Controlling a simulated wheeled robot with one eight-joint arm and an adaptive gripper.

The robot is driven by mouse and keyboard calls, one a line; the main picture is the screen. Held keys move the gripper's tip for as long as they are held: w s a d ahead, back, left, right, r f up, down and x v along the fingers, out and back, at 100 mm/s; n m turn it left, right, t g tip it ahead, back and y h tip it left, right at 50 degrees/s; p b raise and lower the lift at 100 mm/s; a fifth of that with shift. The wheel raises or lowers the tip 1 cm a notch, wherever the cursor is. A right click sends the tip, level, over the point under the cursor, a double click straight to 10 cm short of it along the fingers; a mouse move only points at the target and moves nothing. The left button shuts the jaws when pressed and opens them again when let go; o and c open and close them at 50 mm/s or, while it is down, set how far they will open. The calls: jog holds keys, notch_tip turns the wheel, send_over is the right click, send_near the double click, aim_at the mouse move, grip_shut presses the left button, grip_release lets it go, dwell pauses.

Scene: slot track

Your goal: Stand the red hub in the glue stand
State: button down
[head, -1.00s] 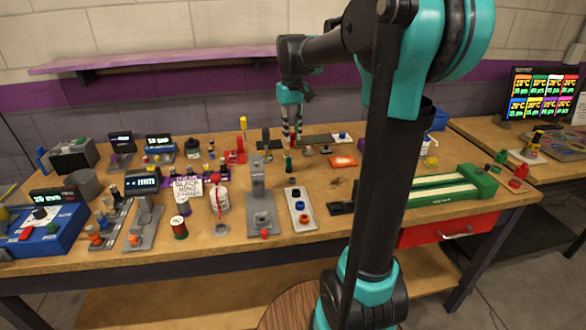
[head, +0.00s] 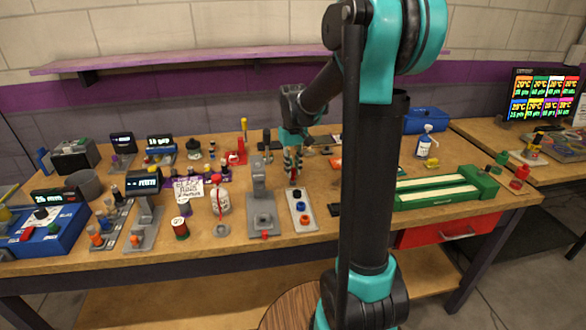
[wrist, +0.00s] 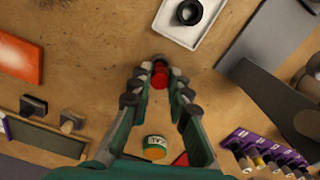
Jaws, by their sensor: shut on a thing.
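My gripper (head: 292,174) is shut on the red hub (wrist: 160,76), which shows between the fingertips in the wrist view. It is held above the wooden bench, just behind a pale tray (head: 306,231) with round black, blue and orange pieces. Part of this tray shows in the wrist view (wrist: 176,35), with a black ring on it, ahead of the fingertips. A grey upright fixture (head: 259,185) stands left of the gripper. I cannot tell for sure which fixture is the glue stand. The fingers hide part of the hub.
A red-and-white bottle (head: 220,201) and a purple rack (wrist: 268,155) stand left of the grey fixture in the head view. An orange packet (wrist: 17,60) lies beside the gripper. Bare bench lies around the fingertips.

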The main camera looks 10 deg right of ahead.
aim_at(293, 169)
jog(key=c, duration=1.4)
grip_release()
jog(key=shift+f, duration=0.1)
jog(key=shift+c, duration=0.2)
notch_tip(293, 169, up, 12)
